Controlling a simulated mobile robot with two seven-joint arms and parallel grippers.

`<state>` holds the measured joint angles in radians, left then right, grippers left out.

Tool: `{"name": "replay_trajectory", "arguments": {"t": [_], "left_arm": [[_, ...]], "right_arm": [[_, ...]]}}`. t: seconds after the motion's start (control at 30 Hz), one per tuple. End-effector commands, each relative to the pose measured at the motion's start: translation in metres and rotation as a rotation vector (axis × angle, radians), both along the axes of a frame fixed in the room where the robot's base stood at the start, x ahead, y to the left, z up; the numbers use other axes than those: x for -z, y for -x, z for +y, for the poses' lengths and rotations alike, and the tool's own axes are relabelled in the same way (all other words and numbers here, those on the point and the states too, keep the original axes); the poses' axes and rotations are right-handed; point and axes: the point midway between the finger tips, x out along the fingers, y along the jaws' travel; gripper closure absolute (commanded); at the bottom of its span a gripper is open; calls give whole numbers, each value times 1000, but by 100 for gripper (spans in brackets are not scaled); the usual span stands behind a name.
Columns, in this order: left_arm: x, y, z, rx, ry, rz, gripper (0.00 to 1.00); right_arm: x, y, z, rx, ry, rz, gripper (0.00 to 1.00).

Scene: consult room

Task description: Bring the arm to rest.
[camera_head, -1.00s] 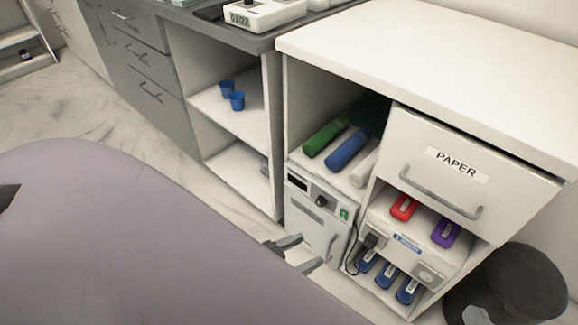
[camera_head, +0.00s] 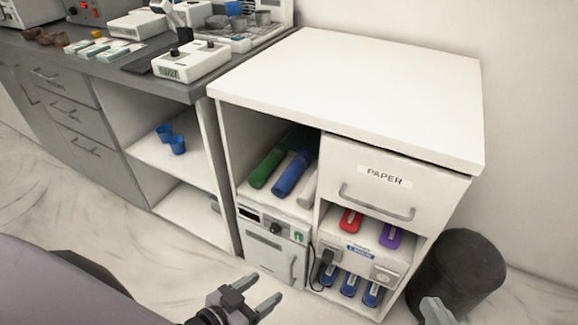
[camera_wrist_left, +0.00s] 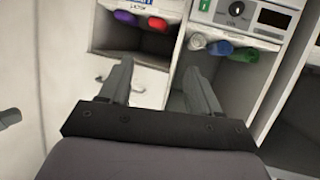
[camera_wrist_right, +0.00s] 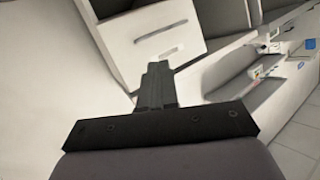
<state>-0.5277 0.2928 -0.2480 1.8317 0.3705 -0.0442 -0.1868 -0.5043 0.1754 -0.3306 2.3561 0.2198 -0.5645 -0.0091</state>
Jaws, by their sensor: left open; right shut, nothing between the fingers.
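My left gripper (camera_head: 264,288) is at the bottom middle of the head view, in front of the white cabinet. Its fingers are apart and empty. In the left wrist view the same open fingers (camera_wrist_left: 160,66) show, with the cabinet shelves beyond. My right gripper (camera_head: 434,308) shows only in part at the bottom right edge of the head view, in front of the dark bin. In the right wrist view its fingers (camera_wrist_right: 158,68) are together with nothing between them. Most of both arms is out of the head view.
The white cabinet (camera_head: 350,85) has a shut PAPER drawer (camera_head: 385,181), colored rolls and a small grey-white device (camera_head: 272,250). A dark bin (camera_head: 458,275) stands right of it. A grey counter (camera_head: 110,68) with instruments is at left. Two blue cups (camera_head: 176,145) sit on a shelf.

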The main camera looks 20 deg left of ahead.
Motion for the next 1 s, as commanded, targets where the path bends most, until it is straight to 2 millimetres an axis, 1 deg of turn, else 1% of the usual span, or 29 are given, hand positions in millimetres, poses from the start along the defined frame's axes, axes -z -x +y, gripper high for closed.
{"name": "replay_trajectory", "arguments": {"t": [0.13, 0.27, 0.37, 0.43, 0.6, 0.7, 0.8, 1.0], "left_arm": [[-2, 0, 0, 0, -1, 2, 37], [-18, 5, -2, -3, -10, 27, 37], [-38, 12, -2, -14, -28, 68, 37], [-52, 18, -1, -26, -44, 104, 37], [-78, 32, 4, -63, -88, 187, 37], [-85, 38, 8, -82, -108, 222, 37], [-88, 41, 10, -94, -121, 241, 37], [-86, 42, 12, -99, -126, 249, 37]], "right_arm": [[0, 0, -1, 2, 2, 3, 100], [4, 0, -10, 30, 34, 32, 100], [16, 2, -26, 71, 87, 78, 100], [27, 7, -40, 102, 133, 116, 100], [55, 27, -72, 158, 234, 196, 100], [67, 38, -85, 176, 275, 228, 100], [75, 45, -93, 185, 299, 245, 100], [81, 47, -96, 187, 308, 250, 100]]}}
